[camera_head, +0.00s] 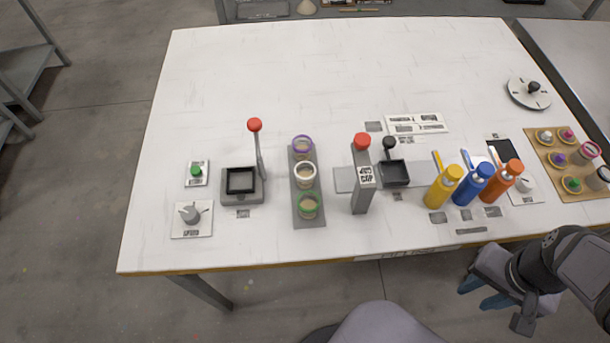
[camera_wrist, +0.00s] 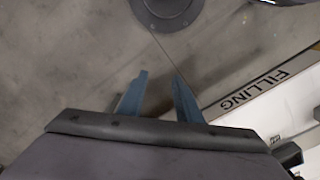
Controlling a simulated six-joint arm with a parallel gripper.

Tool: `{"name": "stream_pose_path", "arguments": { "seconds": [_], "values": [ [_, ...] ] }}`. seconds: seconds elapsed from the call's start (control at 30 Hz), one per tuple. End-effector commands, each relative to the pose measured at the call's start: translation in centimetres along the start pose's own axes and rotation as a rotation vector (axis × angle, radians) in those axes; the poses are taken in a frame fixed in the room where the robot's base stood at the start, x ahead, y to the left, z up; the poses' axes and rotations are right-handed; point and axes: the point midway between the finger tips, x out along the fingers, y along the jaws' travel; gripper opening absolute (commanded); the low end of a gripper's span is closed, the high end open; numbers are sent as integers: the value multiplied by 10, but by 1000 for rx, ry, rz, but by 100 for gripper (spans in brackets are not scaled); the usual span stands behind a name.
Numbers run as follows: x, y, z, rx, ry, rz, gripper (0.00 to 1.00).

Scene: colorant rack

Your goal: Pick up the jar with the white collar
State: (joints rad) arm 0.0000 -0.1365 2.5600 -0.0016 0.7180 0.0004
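The jar with the white collar (camera_head: 305,175) stands upright in the middle of a narrow grey rack (camera_head: 309,220) on the white table. A jar with a purple collar (camera_head: 302,146) stands behind it, and a jar with a green collar (camera_head: 308,206) stands in front of it. My gripper (camera_head: 483,293) is off the table's front edge at the lower right, far from the rack. In the wrist view its two blue fingers (camera_wrist: 158,98) are apart with nothing between them. The wrist view shows floor and a table edge, no jar.
A grey post with a red top (camera_head: 362,185) stands right of the rack. A lever press (camera_head: 242,187) stands left. Yellow (camera_head: 443,187), blue (camera_head: 473,185) and orange (camera_head: 502,182) bottles stand to the right. The table's back half (camera_head: 300,75) is mostly clear.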

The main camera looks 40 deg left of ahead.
Motion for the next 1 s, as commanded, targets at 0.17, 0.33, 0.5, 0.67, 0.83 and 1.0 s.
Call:
{"name": "stream_pose_path", "arguments": {
  "seconds": [0.17, 0.33, 0.5, 0.67, 0.83, 1.0],
  "values": [
    [0, 0, 0, 0, 0, 0, 31],
    [0, 0, 0, 0, 0, 0, 46],
    [0, 0, 0, 0, 0, 0, 52],
    [0, 0, 0, -5, -2, 1, 52],
    [-6, -2, 4, -138, -41, 39, 52],
    [-22, 0, 9, -527, -157, 165, 52]
  ]
}}
